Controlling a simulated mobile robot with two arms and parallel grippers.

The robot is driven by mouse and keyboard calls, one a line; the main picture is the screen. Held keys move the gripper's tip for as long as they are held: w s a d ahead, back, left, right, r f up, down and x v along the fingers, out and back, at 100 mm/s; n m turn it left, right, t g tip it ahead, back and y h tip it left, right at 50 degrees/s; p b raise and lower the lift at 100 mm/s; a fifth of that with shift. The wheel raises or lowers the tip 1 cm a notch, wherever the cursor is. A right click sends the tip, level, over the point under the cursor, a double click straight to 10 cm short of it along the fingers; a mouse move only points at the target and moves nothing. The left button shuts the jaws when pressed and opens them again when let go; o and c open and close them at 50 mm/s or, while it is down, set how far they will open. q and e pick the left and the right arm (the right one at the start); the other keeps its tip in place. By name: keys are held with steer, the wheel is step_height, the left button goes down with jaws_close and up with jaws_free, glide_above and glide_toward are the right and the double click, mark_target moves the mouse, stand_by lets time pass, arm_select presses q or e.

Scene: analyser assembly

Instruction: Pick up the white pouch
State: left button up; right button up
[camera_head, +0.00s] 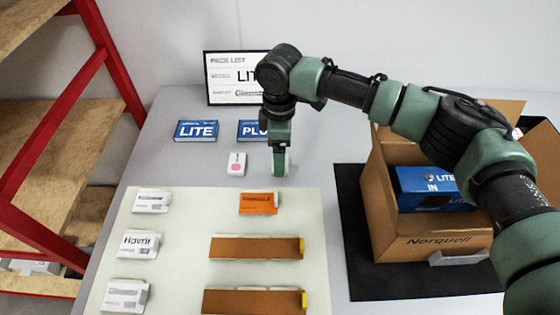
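Several small white packets lie in the left column of the pale mat: one at the top (152,201), one marked "Hovrir" (139,245) in the middle and one at the bottom (126,296). I cannot tell for sure which is the white pouch. A small white item with a pink spot (237,163) lies behind the mat. My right gripper (280,172) points down just right of this item, apart from it in the picture. Its fingers are seen edge-on, so their opening is unclear. My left gripper is not in view.
An orange packet (259,203) and two brown strips with yellow ends (255,248) lie on the mat (185,270). An open carton (420,240) holding a blue box (430,190) stands right on a black mat. Red-framed shelves are left.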

step_height(320, 180, down, 4)
steer(key=shift+w+r, duration=0.15)
steer(key=c, duration=1.4)
